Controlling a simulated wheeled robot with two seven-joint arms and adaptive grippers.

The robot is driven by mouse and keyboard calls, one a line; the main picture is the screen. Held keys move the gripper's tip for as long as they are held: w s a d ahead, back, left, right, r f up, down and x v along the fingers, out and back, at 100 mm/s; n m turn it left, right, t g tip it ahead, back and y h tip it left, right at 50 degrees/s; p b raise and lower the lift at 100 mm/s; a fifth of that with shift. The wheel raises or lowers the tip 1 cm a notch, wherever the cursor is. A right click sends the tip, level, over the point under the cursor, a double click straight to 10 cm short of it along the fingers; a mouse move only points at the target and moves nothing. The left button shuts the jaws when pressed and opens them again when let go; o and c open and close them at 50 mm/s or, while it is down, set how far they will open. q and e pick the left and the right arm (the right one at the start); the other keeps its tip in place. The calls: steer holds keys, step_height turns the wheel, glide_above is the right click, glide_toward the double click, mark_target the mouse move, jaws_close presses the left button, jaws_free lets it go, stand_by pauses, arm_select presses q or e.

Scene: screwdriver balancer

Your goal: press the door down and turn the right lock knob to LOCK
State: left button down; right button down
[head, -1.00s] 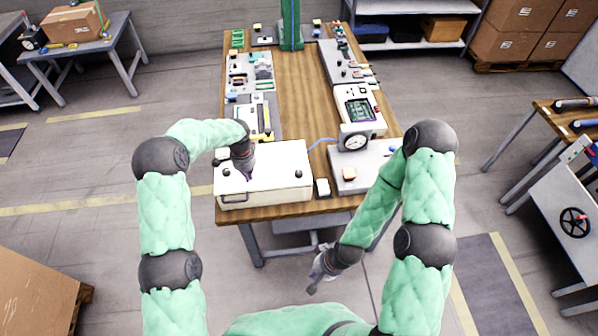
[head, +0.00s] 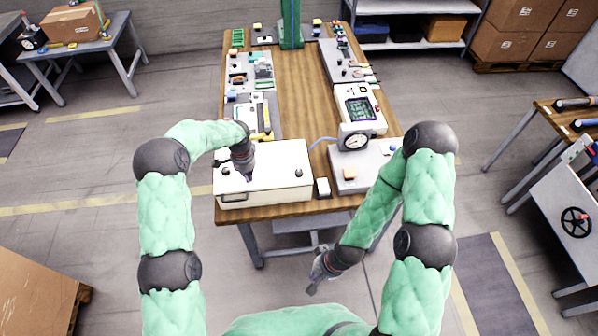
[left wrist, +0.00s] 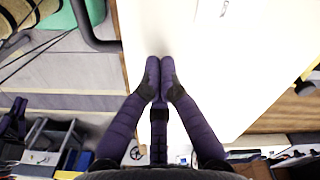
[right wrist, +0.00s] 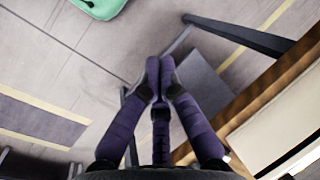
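The white box with its pale lid-like door (head: 275,160) sits at the near left end of the wooden bench. The dark right lock knob (head: 299,173) stands on the door's right side; its exact turn is too small to read. A second dark knob (head: 225,171) is on the left, and a handle (head: 234,197) is on the front. My left gripper (head: 249,177) points down at the door between the knobs. In the left wrist view its fingers (left wrist: 160,66) are together over the white surface; contact is unclear. My right gripper (head: 313,289) hangs before the bench, fingers (right wrist: 160,66) together and empty.
A small white block (head: 322,187) stands right of the box. Trays of parts line the bench's left edge (head: 249,75). The bench middle (head: 305,95) is clear, and open floor lies in front.

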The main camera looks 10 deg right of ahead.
arm_select(q)
steer(key=shift+s+f+b, duration=0.1)
steer(key=shift+f+b, duration=0.4)
steer(key=shift+f, duration=0.2)
